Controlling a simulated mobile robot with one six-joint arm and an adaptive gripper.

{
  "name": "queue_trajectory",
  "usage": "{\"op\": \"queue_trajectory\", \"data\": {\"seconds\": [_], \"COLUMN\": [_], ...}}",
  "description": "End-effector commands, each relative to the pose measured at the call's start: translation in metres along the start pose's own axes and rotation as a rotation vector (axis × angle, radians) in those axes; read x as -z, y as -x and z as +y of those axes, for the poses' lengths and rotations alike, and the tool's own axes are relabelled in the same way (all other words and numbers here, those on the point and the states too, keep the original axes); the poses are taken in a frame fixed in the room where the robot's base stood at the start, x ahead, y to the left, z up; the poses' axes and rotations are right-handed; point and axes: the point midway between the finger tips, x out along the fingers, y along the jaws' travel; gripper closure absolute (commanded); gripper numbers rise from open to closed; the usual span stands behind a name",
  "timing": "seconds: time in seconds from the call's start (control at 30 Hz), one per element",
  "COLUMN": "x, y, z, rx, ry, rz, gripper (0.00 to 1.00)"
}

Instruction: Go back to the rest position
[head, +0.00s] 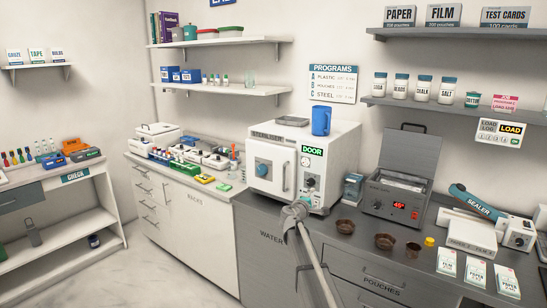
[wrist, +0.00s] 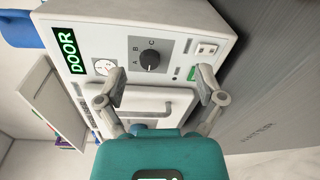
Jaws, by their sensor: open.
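My gripper (head: 297,210) is in front of the white steriliser (head: 327,155) on the grey counter, near its lower front. In the wrist view my gripper (wrist: 161,84) has its two fingers spread wide, with nothing held between them. Behind the fingers are the steriliser's front (wrist: 185,20), its black A-B-C dial (wrist: 150,60) and a pale handle. The green display (head: 312,151) reads DOOR. I cannot tell whether the fingers touch the front.
A blue jug (head: 321,121) stands on the steriliser. Brown bowls (head: 346,226) and a grey heated bath (head: 399,190) with a raised lid stand to the right. Racks and coloured items crowd the left counter. Open floor (head: 110,270) lies at lower left.

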Motion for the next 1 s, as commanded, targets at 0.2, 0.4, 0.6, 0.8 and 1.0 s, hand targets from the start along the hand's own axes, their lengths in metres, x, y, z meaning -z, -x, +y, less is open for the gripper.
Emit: {"op": "queue_trajectory", "data": {"seconds": [0.2,0.4,0.6,0.8,1.0], "x": [-0.008,-0.025,-0.048,-0.079,-0.124], "y": [0.001,0.007,0.019,0.039,0.081], "z": [-0.004,-0.016,-0.033,-0.06,-0.105], "rx": [0.013,0.063,0.134,0.244,0.436], "ry": [-0.015,-0.07,-0.146,-0.256,-0.426], "rz": [-0.01,-0.039,-0.079,-0.137,-0.233], "gripper": [0.13,0.13,0.13,0.13,0.13]}}
